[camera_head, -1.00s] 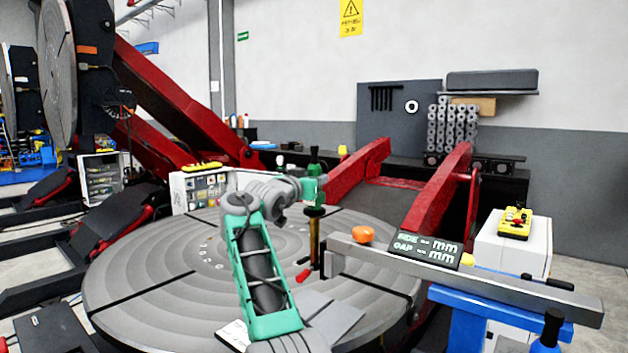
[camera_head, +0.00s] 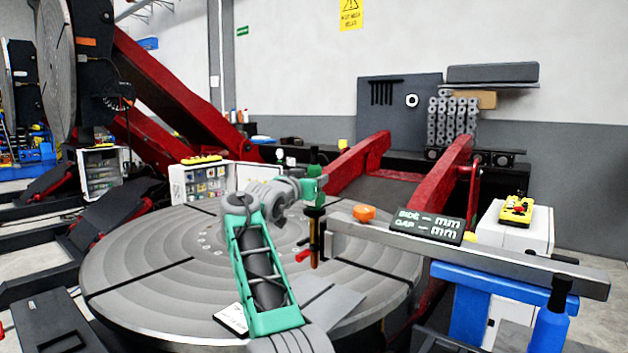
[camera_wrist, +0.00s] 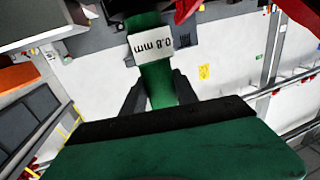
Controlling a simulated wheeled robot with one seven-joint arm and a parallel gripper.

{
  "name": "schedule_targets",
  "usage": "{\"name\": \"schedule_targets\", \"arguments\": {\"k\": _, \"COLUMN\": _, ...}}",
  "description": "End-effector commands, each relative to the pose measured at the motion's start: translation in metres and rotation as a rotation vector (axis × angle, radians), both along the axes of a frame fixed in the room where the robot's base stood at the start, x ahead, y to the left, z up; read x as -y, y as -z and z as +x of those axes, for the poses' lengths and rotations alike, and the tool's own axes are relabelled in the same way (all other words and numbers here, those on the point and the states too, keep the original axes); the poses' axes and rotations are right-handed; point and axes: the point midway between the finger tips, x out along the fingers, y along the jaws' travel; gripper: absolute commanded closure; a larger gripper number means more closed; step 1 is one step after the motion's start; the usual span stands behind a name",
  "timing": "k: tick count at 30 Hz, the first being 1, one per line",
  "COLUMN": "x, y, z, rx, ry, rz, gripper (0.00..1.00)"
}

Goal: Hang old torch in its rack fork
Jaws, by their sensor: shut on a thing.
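The torch (camera_head: 314,240) hangs upright below my gripper (camera_head: 314,196) in the head view, with a brass-coloured body and a red part low on its left. In the wrist view, a green cylindrical piece (camera_wrist: 156,82) with a white "0.8 mm" label, upside down, sits between the dark fingers of my gripper (camera_wrist: 158,98). My gripper is shut on it. The torch is close to the left end of a grey beam (camera_head: 480,263); I cannot tell whether they touch. I cannot clearly make out the rack fork.
A large round turntable (camera_head: 150,275) lies below my arm. An orange knob (camera_head: 364,213) and a dark display (camera_head: 426,226) sit on the beam. A blue stand (camera_head: 470,315) and a white cabinet (camera_head: 512,230) with a yellow pendant are on the right. Red arms (camera_head: 440,180) rise behind.

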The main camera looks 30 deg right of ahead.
Motion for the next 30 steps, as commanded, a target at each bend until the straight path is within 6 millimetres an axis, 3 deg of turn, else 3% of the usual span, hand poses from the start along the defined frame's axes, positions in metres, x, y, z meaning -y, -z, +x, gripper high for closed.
{"name": "schedule_targets", "arguments": {"k": 18, "x": 0.000, "y": 0.032, "z": -0.002, "rx": 0.011, "ry": 0.000, "rz": -0.005, "gripper": 1.00}}
{"name": "schedule_targets", "arguments": {"k": 30, "x": -0.013, "y": 0.036, "z": -0.006, "rx": 0.012, "ry": -0.001, "rz": -0.004, "gripper": 1.00}}
